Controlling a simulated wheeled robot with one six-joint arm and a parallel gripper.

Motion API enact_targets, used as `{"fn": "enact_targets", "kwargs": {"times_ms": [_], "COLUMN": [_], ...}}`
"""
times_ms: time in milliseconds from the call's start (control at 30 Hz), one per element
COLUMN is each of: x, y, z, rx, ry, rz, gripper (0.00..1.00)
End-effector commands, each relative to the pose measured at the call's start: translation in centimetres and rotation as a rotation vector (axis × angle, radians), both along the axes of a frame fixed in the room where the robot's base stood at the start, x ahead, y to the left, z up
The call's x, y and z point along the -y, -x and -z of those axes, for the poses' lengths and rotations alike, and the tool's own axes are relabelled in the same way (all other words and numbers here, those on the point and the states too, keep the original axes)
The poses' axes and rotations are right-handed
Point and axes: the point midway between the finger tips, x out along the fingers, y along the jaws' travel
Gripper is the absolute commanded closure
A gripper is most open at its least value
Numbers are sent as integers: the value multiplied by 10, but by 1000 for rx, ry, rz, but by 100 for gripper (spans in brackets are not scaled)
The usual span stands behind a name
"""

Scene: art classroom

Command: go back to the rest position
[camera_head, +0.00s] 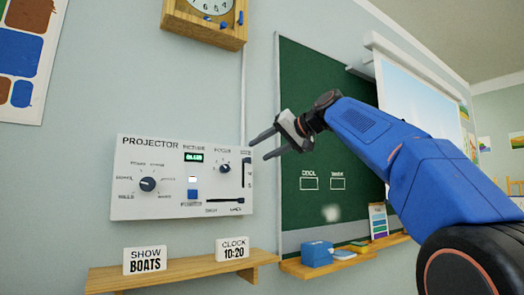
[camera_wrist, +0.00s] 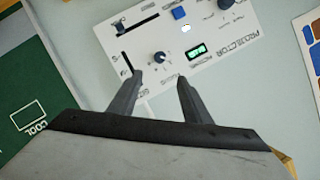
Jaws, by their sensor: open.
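My gripper (camera_head: 264,146) is open and empty. In the head view it points left, in front of the right edge of the white projector panel (camera_head: 130,205). The panel has a knob (camera_head: 148,184) at left, a small green-lit display (camera_head: 193,157), a blue switch (camera_head: 193,194), a focus knob (camera_head: 225,168) and two slider slots at right. In the wrist view both fingers (camera_wrist: 158,90) reach toward the panel (camera_wrist: 230,50), with the focus knob (camera_wrist: 159,58) beyond the gap between them. Whether the fingers touch anything is hard to tell; they look apart from the controls.
A wooden shelf (camera_head: 185,273) below the panel holds a "SHOW BOATS" card (camera_head: 145,261) and a "CLOCK 10:20" card (camera_head: 232,249). A green chalkboard (camera_head: 310,110) stands behind my arm, its ledge holding a blue box (camera_head: 316,253). A wooden-framed clock (camera_head: 205,32) hangs above.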

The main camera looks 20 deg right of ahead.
Motion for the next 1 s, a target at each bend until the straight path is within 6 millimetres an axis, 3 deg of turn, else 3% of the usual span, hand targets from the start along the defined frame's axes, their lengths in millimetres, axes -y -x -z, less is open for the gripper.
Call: {"fn": "enact_targets", "kwargs": {"times_ms": [367,533,767,1000], "x": [0,-1,0,5], "y": [1,14,59,129], "z": [2,27,114,236], "rx": [-3,-42,-162,-304], "ry": [1,26,115,244], "rz": [1,18,62,100], "gripper": [56,56,56,56]}}
